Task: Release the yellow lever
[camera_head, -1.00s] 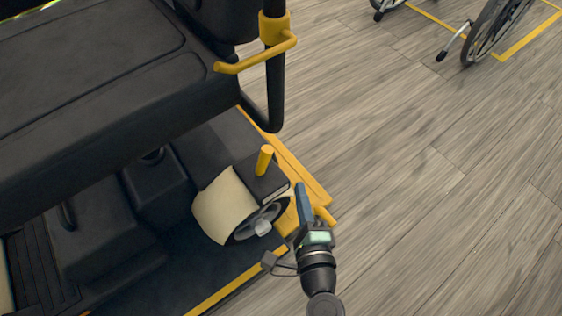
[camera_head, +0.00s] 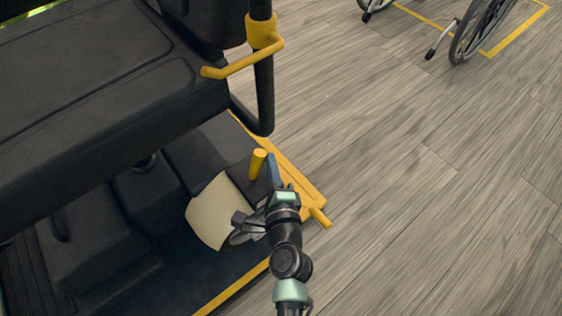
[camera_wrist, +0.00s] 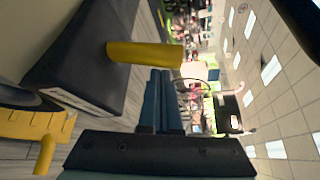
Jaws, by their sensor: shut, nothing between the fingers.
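A yellow lever (camera_head: 257,163) stands upright from the dark housing beside the cream-covered wheel of the scooter. In the wrist view the yellow lever (camera_wrist: 143,54) extends sideways from the dark housing, just beyond the fingertips. My gripper (camera_head: 272,162) is just right of the lever in the head view. It is shut and empty, and its blue fingers (camera_wrist: 161,85) lie side by side in the wrist view. I cannot tell whether the fingers touch the lever. My wrist hides most of the wheel's hub in the head view.
A yellow bent handle (camera_head: 243,62) sits on the dark post above. A short yellow peg (camera_head: 320,217) sticks out at the yellow platform edge (camera_head: 285,170). The black seat (camera_head: 110,90) overhangs the left. The wooden floor at right is clear up to a wheelchair (camera_head: 480,30).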

